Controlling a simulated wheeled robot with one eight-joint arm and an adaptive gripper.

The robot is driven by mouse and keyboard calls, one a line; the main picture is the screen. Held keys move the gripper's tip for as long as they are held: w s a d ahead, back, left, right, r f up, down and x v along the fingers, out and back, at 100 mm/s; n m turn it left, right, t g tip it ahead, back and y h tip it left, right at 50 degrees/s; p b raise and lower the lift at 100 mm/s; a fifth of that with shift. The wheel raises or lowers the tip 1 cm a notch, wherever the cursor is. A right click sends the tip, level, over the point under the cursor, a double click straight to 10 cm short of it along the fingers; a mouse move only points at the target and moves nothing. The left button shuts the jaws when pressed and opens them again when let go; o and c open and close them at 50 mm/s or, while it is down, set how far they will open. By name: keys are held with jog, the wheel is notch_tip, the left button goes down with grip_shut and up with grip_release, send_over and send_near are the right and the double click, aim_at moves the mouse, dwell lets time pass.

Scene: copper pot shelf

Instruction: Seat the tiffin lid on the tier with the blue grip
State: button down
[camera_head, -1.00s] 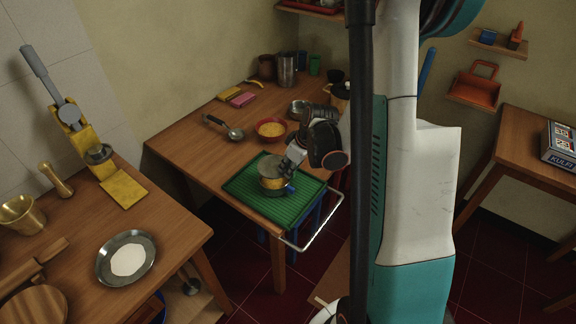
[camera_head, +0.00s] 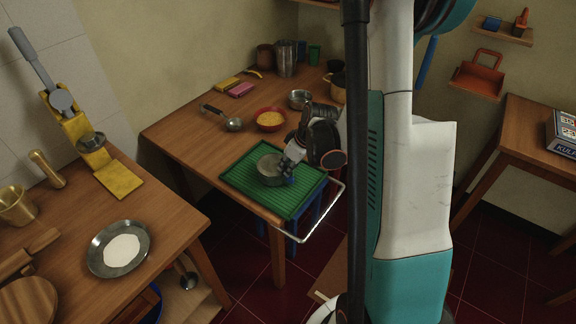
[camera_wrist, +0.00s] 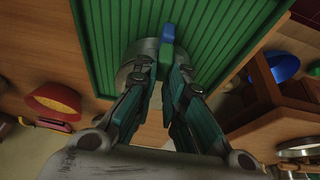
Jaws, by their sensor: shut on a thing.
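The tiffin tier stands on the green ribbed tray (camera_head: 240,180); its blue grip (camera_head: 289,181) points toward the lower right. The round grey metal tiffin lid (camera_head: 268,163) lies over the top of the tier, hiding its inside. I cannot tell whether its rim is fully down. My gripper (camera_head: 291,160) reaches in from the right and is shut on the lid at its edge, just above the blue grip. In the wrist view, my fingers (camera_wrist: 164,75) close around a green piece, with the blue grip (camera_wrist: 168,32) just beyond and the round metal (camera_wrist: 130,75) behind.
A red bowl of yellow food (camera_head: 270,120), a ladle (camera_head: 232,124) and metal cups (camera_head: 286,58) stand farther back on the table. A metal rail (camera_head: 325,220) runs along the table's near right edge. The tray's left part is clear.

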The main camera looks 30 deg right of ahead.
jog(key=c, duration=1.6)
grip_release()
jog(key=shift+r, duration=0.1)
jog(key=v, duration=1.2)
jog(key=shift+w, duration=0.1)
jog(key=w+a+r+m+t+y, duration=0.1)
jog(key=a+r, duration=0.2)
jog(key=a, duration=0.6)
jog(key=w+a+r+y, duration=0.1)
jog(key=a+r, duration=0.3)
jog(key=a, duration=0.5)
jog(key=w+a+r+m+t, duration=0.1)
jog(key=a+r, duration=0.2)
jog(key=a, duration=0.6)
jog(key=s+d+h, duration=0.1)
jog(key=s+d, duration=0.1)
jog(key=s, duration=0.3)
jog(key=s+d+r+m+h, duration=0.1)
jog(key=s+d, duration=0.2)
jog(key=s, duration=0.2)
jog(key=s+d+r+m+h, duration=0.1)
jog(key=s+d, duration=0.1)
jog(key=s, duration=0.3)
jog(key=shift+s+d+t+h, duration=0.3)
jog(key=shift+s+t, duration=0.05)
jog(key=shift+t, duration=0.05)
jog(key=shift+f, duration=0.1)
